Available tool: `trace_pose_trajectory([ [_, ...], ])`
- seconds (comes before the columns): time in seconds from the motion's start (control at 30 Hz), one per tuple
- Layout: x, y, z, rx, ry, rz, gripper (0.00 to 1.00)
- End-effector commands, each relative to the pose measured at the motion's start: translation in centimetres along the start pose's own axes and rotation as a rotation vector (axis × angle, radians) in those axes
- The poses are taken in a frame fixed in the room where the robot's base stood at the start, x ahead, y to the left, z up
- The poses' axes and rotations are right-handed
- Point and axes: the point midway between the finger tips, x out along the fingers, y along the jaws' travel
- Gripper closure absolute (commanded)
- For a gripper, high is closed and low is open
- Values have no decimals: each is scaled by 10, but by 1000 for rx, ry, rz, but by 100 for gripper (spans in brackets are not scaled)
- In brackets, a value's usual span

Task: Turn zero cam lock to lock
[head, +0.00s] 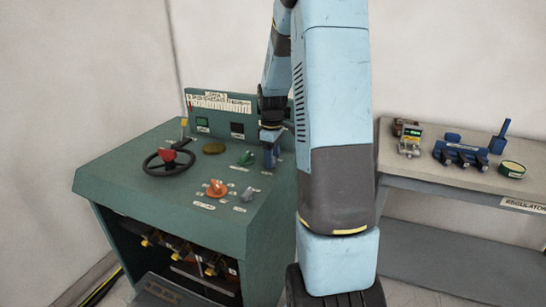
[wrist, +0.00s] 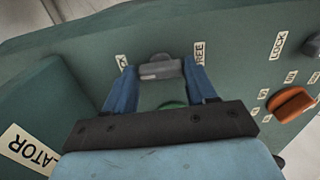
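A grey knob (wrist: 160,68) on the sloped green console (head: 150,200) shows in the wrist view between labels, one reading "FREE" (wrist: 199,54) and one partly hidden, ending in "CK" (wrist: 121,62). My gripper (wrist: 160,72) has its two blue fingers apart, one on each side of this knob. The fingertips are close to its ends; firm contact is not clear. The knob's handle lies roughly across the gap between the fingers. In the head view my gripper (head: 269,158) is low over the panel's back right, and hides this knob.
A green knob (head: 246,158) sits just left of my gripper, partly hidden between the fingers in the wrist view. An orange knob (head: 216,188), another grey knob (head: 251,194) and a black handwheel (head: 169,161) are nearby. A side table (head: 470,190) stands right.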

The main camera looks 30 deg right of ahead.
Motion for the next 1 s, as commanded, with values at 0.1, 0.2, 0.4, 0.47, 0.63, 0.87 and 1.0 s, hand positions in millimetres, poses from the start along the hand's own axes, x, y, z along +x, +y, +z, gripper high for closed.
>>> trace_pose_trajectory([
  [0.1, 0, 1, 1, 2, 0, 1, 34],
  [0.2, 0, 0, 0, 2, 0, 0, 24],
  [0.4, 0, 0, 0, 2, 0, -1, 21],
  [0.47, 0, 0, 0, 2, 0, -1, 21],
  [0.63, -11, 0, 0, 2, 1, 0, 21],
  [0.87, -52, 1, -1, 3, 3, 3, 21],
  [1.0, -80, 1, -1, 2, 2, 3, 21],
])
